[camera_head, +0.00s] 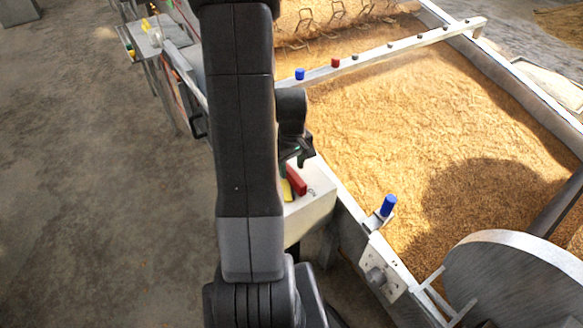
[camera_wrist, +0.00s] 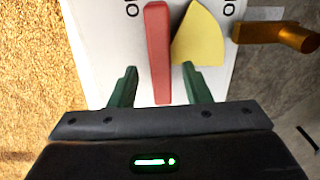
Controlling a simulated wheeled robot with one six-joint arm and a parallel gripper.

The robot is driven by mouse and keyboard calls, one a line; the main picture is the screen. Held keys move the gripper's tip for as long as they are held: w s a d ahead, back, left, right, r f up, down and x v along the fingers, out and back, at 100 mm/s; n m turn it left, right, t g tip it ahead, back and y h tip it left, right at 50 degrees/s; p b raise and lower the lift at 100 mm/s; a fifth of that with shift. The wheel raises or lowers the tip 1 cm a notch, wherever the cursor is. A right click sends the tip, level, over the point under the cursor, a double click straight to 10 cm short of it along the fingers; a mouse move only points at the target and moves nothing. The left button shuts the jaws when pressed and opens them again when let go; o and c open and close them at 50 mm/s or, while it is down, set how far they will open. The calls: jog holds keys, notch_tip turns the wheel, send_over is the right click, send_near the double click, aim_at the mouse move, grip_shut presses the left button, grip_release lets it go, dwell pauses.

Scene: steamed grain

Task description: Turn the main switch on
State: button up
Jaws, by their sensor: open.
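A white switch box (camera_head: 312,211) stands at the side of the grain bed, with a red lever (camera_head: 297,181) and a yellow piece (camera_head: 287,192) on it. In the wrist view the red lever (camera_wrist: 158,40) is a long upright bar on the white panel (camera_wrist: 102,55), beside the yellow, roughly triangular piece (camera_wrist: 200,38). My gripper (camera_head: 299,158) is over the box. In the wrist view my gripper (camera_wrist: 157,72) is open, with one green finger on each side of the red lever. I cannot tell whether the fingers touch it. My arm hides part of the box.
A metal rail (camera_head: 400,46) with blue, red and dark knobs crosses the bed. A blue knob (camera_head: 388,206) stands on a bracket right of the box. A large metal disc (camera_head: 515,275) is at the lower right. An orange-brown handle (camera_wrist: 275,37) shows right of the panel.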

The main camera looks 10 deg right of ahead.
notch_tip(320, 180, up, 12)
jog(key=p, duration=0.1)
jog(key=shift+r, duration=0.15)
dwell(0.3)
notch_tip(320, 180, down, 14)
jog(key=shift+r+b, duration=0.1)
jog(key=shift+b, duration=0.65)
